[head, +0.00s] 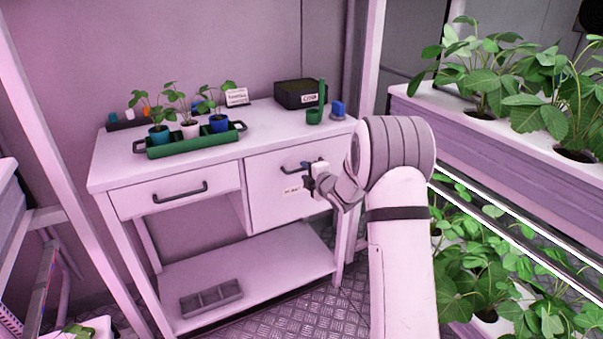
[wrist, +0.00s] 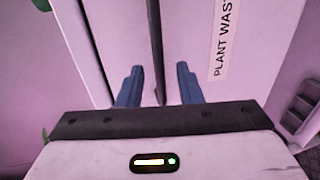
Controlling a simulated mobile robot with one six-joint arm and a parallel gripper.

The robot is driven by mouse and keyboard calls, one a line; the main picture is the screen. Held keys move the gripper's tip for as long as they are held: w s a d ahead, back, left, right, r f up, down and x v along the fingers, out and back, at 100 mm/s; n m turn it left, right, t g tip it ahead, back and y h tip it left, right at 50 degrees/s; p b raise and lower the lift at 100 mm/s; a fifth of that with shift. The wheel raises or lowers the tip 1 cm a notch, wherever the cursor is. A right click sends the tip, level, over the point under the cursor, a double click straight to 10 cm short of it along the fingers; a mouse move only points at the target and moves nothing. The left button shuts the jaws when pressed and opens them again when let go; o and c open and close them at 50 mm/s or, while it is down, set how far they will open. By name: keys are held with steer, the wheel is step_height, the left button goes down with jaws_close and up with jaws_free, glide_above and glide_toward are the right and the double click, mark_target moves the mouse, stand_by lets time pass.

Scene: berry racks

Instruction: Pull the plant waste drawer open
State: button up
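The plant waste drawer (head: 262,206) is the tall white front at the right of the bench and looks shut. Its dark bar handle (head: 291,168) is partly hidden behind my gripper in the head view. In the wrist view the handle (wrist: 153,40) runs down towards the gap between my blue fingers. The "PLANT WASTE" label (wrist: 222,45) lies to its right, cut off at the top. My gripper (wrist: 159,84) is open, fingers apart on either side of the handle's line. In the head view my gripper (head: 311,178) is close in front of the drawer. Contact cannot be told.
The white bench (head: 255,138) bears a green tray (head: 192,147) with potted plants, a dark box (head: 299,93) and a green holder (head: 315,115). A shallower drawer (head: 140,200) is at left. A grey tray (head: 211,298) lies on the lower shelf. Plant racks (head: 460,125) stand close at right.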

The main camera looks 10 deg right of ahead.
steer(key=shift+w+a+f, duration=0.15)
steer(key=shift+w+a, duration=0.05)
steer(key=shift+w, duration=0.35)
jaws_close()
